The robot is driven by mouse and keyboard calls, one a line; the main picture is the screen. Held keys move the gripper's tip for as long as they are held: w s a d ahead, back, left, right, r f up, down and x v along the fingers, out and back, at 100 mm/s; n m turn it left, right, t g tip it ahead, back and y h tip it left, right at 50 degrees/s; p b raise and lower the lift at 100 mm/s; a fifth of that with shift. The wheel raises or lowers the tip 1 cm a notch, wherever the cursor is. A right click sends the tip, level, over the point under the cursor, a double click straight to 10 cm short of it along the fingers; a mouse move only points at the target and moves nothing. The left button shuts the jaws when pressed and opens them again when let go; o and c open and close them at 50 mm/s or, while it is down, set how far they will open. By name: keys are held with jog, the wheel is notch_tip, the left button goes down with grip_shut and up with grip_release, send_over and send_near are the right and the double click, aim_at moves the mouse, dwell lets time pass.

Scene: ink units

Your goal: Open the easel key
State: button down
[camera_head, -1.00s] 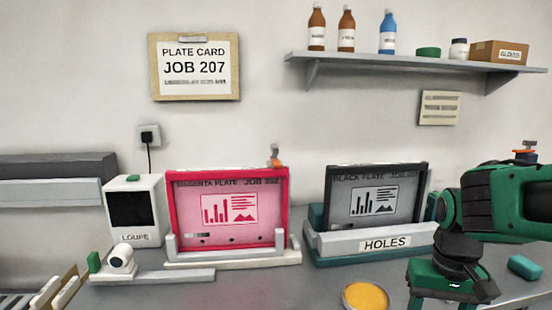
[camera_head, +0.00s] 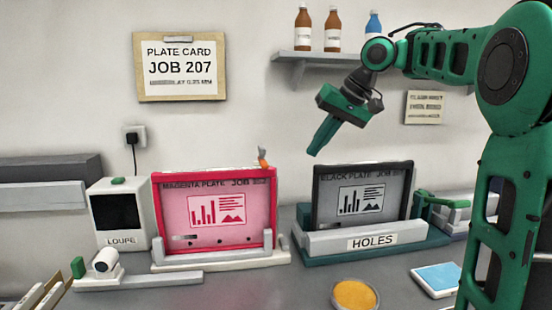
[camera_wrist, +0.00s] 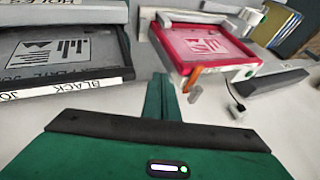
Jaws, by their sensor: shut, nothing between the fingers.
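The magenta plate (camera_head: 215,207) stands in a white easel (camera_head: 222,258) left of centre. A small orange key-like piece (camera_head: 262,157) sticks up at the top right corner of its frame. In the wrist view the magenta plate (camera_wrist: 205,45) lies ahead, and an orange piece (camera_wrist: 194,76) shows at its near edge, just beyond and right of the fingertips. My gripper (camera_head: 314,152) is shut and empty, pointing down and left in the air near the black plate's top left corner, right of the orange piece and apart from it. Its closed green fingers also show in the wrist view (camera_wrist: 162,80).
The black plate (camera_head: 362,196) stands in a teal easel with a HOLES bar (camera_head: 365,240). A LOUPE box (camera_head: 120,215) stands at left. A yellow dish (camera_head: 355,294) and a blue-topped pad (camera_head: 438,279) lie in front. The wall shelf (camera_head: 335,57) hangs above my gripper.

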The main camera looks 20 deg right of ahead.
aim_at(263, 156)
jog(key=shift+n+y, duration=0.5)
jog(key=shift+n, duration=0.3)
jog(key=w+a+f, duration=0.1)
jog(key=w+a, duration=0.1)
jog(key=w+a+f, duration=0.1)
jog(key=a, duration=0.1)
jog(key=w+a+f, duration=0.1)
jog(key=w+a, duration=0.1)
jog(key=a, duration=0.1)
jog(key=shift+w+f, duration=0.2)
jog(key=shift+w, duration=0.15)
jog(key=shift+w+a, duration=0.1)
jog(key=shift+a, duration=0.55)
jog(key=shift+d, duration=0.15)
